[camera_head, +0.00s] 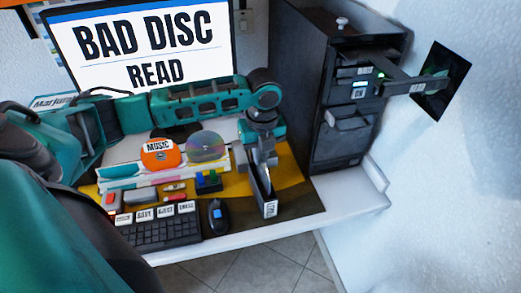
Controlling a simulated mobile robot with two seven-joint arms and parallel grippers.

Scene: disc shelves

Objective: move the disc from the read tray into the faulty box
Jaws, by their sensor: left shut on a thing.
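My left gripper (262,163) points down over the right part of the desk, at the mouth of a narrow dark box (263,192) with a white label on its near end. The label's text is too small to read. The gripper is shut on a disc, which is hardly visible between the fingers and the box. My right gripper is not in view.
A monitor (140,45) reads "BAD DISC READ". An orange "MUSIC" disc (160,153) and a shiny disc (208,147) stand upright on the desk. A keyboard (155,232) and mouse (218,216) lie in front. A dark square panel (447,78) is on the right wall.

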